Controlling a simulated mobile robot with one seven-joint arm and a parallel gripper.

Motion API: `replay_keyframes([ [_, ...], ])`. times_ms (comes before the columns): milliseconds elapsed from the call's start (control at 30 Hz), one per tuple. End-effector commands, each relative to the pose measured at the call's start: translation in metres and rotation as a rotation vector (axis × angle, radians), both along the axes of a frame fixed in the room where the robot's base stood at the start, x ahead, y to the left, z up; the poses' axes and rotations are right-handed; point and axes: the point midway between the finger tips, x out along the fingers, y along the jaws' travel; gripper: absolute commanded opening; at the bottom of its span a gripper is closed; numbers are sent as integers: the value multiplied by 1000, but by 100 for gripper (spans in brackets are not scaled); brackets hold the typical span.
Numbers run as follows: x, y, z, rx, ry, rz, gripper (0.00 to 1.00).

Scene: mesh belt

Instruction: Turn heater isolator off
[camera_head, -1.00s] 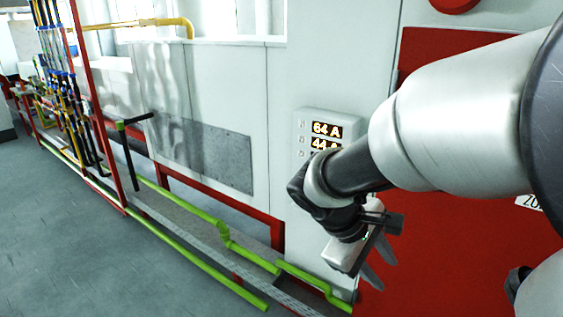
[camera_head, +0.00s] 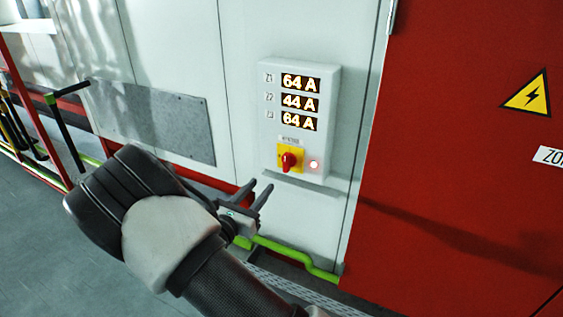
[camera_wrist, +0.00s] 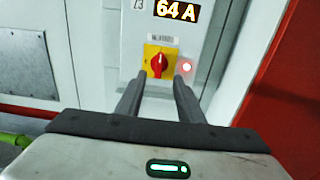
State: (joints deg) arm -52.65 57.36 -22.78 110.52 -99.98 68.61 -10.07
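The heater isolator is a red rotary knob (camera_head: 289,161) on a yellow square plate (camera_head: 282,168), low on a pale wall box (camera_head: 327,90). In the wrist view the knob (camera_wrist: 158,65) points about upright, just beyond and between my fingertips. A lit lamp (camera_head: 313,164), whitish with a red edge, sits right of the plate; it also shows in the wrist view (camera_wrist: 187,67). My gripper (camera_head: 261,190) is open and empty, below and left of the knob in the head view, apart from it. Its two fingers (camera_wrist: 158,92) point toward the box.
Three displays on the box read 64 A (camera_head: 300,83), 44 A (camera_head: 299,102) and 64 A (camera_head: 299,121). A red door (camera_head: 460,150) with a warning triangle (camera_head: 529,95) stands right. A green pipe (camera_head: 290,251) runs low along the wall. A ledge (camera_head: 335,186) lies under the box.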

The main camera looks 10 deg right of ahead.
Motion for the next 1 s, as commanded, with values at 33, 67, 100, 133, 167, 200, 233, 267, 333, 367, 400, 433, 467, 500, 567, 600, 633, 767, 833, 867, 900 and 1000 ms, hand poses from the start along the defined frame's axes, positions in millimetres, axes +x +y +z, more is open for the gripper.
replay_keyframes([
  [33, 9, -8, 0, 0, 0, -4, 34],
  [67, 14, -12, 0, 1, -1, -4, 34],
  [100, 21, -17, 0, 1, -1, -5, 34],
  [133, 26, -21, 0, 2, -1, -5, 34],
  [167, 32, -25, 0, 1, -1, -4, 34],
  [200, 39, -31, 0, 2, -1, -6, 34],
  [233, 44, -34, 0, 2, -1, -5, 34],
  [267, 49, -38, -1, 1, 0, -4, 34],
  [333, 62, -47, 0, 2, -2, -5, 34],
  [367, 67, -51, 0, 2, 0, -5, 34],
  [400, 74, -57, 0, 2, -1, -6, 34],
  [433, 79, -60, 0, 2, -1, -5, 34],
  [467, 84, -64, 0, 2, 0, -5, 34],
  [500, 90, -68, -1, 3, 0, -4, 34],
  [567, 99, -74, 0, 2, 0, -5, 34],
  [600, 103, -77, 0, 3, 0, -5, 34],
  [633, 107, -79, -1, 3, 0, -4, 34],
  [767, 117, -87, 0, 2, 0, -3, 34],
  [833, 120, -88, 0, 3, 0, -2, 34],
  [867, 121, -89, 0, 3, 0, -2, 34],
  [900, 122, -89, 0, 3, 0, -2, 34],
  [1000, 122, -90, 0, 3, 1, -2, 34],
])
